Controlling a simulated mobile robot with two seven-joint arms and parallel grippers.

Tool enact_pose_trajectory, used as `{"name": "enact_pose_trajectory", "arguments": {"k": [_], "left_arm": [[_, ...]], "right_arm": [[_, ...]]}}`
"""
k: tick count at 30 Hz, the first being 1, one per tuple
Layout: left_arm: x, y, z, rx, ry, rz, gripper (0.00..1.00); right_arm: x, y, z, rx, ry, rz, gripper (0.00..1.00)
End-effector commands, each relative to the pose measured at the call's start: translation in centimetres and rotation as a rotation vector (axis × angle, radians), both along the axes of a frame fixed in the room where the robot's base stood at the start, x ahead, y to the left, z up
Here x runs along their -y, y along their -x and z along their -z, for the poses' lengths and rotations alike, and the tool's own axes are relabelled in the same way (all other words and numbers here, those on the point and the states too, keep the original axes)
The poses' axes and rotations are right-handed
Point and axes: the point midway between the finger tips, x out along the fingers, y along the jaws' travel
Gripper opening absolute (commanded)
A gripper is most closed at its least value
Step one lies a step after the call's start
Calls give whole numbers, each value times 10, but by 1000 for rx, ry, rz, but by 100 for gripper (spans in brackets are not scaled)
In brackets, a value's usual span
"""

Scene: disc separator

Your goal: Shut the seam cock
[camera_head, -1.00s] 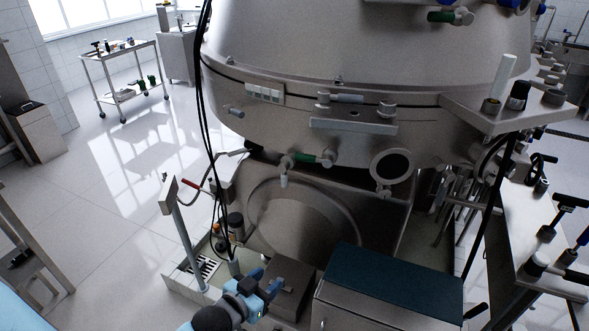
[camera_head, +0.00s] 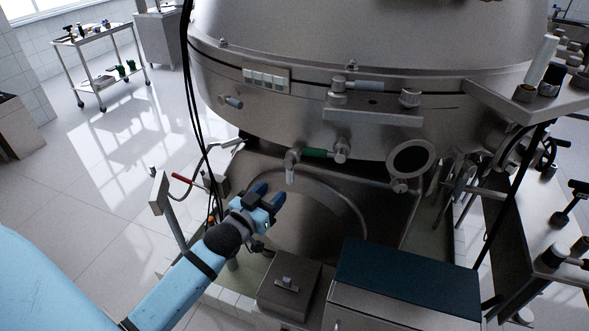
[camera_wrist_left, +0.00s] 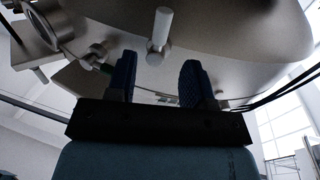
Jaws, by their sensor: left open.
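A cock with a green handle (camera_head: 318,153) sits low on the steel separator housing, its handle roughly level and a short spout (camera_head: 291,168) hanging at its left end. A grey-handled cock (camera_head: 362,86) sits higher, near the housing's seam. No readable label tells which is the seam cock. My left gripper (camera_head: 268,195) is open and empty, below and left of the green handle, apart from it.
Black cables (camera_head: 190,120) hang left of the gripper. A post with a red-handled lever (camera_head: 181,180) stands further left. A round port ring (camera_head: 411,160) is right of the green handle. A teal-topped cabinet (camera_head: 405,278) and a small steel box (camera_head: 288,290) stand below.

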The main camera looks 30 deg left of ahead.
Motion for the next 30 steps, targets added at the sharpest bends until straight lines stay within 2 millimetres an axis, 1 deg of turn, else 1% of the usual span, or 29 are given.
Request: {"name": "enact_pose_trajectory", "arguments": {"k": [1, 3, 9, 12, 15, 21, 28, 29, 30], "left_arm": [[0, -12, -3, 2, 0, 0, 47], [-1, -28, -4, 2, -1, -1, 47], [-1, -69, -3, 1, 0, 0, 47], [-1, -84, -2, 0, 0, 0, 47], [0, -95, -1, -1, 0, 0, 47], [0, -104, 0, -2, 0, 0, 47], [0, -105, 0, -1, 0, 0, 47], [0, -105, 0, -1, 0, 0, 41], [0, -105, 0, -1, 0, 0, 31]], "right_arm": [[1, 0, -4, 1, 2, 1, 43], [3, -1, -7, 3, 4, 3, 43], [2, -1, -14, 6, 3, 5, 43], [2, 0, -16, 4, 1, 7, 43], [1, 1, -16, 2, 1, 8, 43], [1, 1, -16, 0, 1, 8, 43], [1, 1, -16, 0, 1, 8, 43], [1, 1, -16, 0, 1, 8, 43], [1, 1, -16, 0, 1, 8, 43]]}}
